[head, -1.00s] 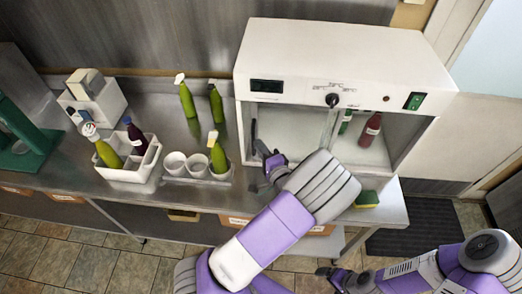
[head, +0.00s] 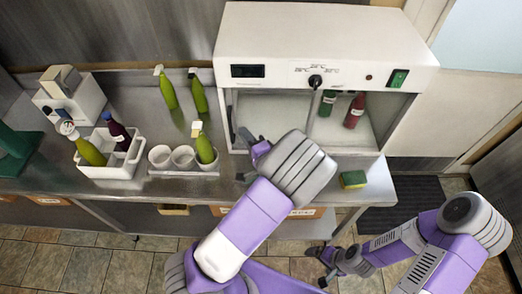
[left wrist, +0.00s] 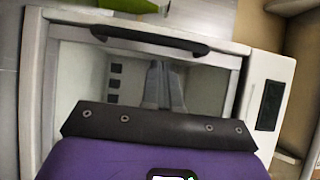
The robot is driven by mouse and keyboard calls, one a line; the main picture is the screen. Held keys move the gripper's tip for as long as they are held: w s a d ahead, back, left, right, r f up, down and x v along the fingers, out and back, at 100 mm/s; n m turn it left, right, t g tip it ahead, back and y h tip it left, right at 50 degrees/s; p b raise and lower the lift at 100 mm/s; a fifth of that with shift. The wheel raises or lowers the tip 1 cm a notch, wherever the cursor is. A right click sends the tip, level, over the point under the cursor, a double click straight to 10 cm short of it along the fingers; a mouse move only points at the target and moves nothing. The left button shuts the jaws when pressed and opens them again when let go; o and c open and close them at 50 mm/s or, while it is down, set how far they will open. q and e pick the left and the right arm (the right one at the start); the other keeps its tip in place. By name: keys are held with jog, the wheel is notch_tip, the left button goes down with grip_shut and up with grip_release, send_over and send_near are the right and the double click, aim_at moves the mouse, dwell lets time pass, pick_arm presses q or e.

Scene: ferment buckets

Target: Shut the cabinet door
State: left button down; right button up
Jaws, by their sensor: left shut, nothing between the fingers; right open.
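The white cabinet (head: 320,35) stands on the steel counter. Its glass-paned door (head: 272,112) shows over the left part of the front, with a dark bar handle (head: 230,122) at the left edge. The right part of the opening shows bottles inside. My left gripper (head: 244,135) is shut and empty, close to the door's lower left area. In the left wrist view its fingers (left wrist: 165,88) lie over the pane, apart from the handle (left wrist: 150,40); contact with the pane cannot be told. My right gripper (head: 320,266) is open and empty, low in front of the counter.
A green bottle (head: 327,103) and a red bottle (head: 354,110) stand inside the cabinet. A sponge (head: 353,179) lies at the counter's front right. A white caddy (head: 108,170), white cups (head: 183,157) and spray bottles (head: 168,92) stand to the left.

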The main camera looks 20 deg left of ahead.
pick_arm(q)
jog(key=w+v, duration=0.1)
jog(key=v, duration=1)
jog(key=shift+d+b, duration=0.35)
jog(key=shift+d, duration=0.1)
jog(key=shift+s, duration=0.15)
